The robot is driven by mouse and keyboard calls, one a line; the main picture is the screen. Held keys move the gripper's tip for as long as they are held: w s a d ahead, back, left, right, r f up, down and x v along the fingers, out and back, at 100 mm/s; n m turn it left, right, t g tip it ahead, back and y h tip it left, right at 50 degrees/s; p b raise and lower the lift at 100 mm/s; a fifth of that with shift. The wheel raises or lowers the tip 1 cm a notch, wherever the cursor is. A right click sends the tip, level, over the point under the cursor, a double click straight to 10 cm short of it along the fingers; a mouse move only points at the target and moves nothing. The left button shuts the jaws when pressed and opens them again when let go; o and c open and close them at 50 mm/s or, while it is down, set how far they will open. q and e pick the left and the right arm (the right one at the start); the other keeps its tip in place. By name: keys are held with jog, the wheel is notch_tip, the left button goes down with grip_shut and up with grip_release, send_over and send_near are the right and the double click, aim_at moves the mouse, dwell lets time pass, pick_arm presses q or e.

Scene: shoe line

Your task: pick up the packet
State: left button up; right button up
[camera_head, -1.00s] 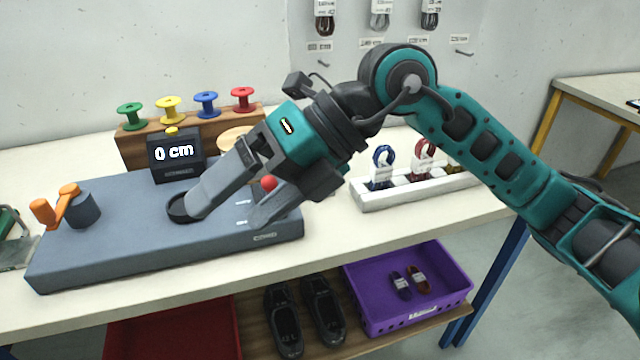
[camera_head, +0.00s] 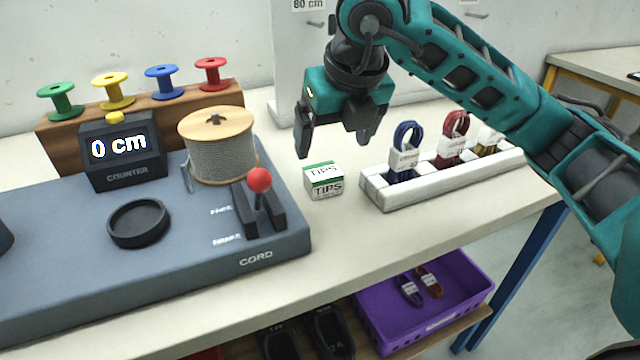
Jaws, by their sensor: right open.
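The packet (camera_head: 324,181) is a small white and green box marked TIPS. It stands on the pale table, between the grey cord machine and the white rack. My right gripper (camera_head: 334,150) is open and empty. It points down, above and slightly behind the packet in the picture, with its fingers apart. It does not appear to touch the packet. My left gripper is out of view.
The cord machine (camera_head: 190,262) carries a counter (camera_head: 122,150) reading 0 cm, a cord spool (camera_head: 219,147) and a red-knobbed lever (camera_head: 259,181). The white rack (camera_head: 445,181) holds bundled laces. Coloured spools stand behind. A purple crate (camera_head: 375,322) sits below the table.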

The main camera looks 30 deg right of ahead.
aim_at(323, 170)
jog(key=b+x, duration=0.2)
jog(key=x, duration=0.8)
jog(key=shift+r, duration=0.1)
jog(key=c, duration=1)
jog(key=shift+c, duration=0.5)
jog(key=shift+r, duration=0.15)
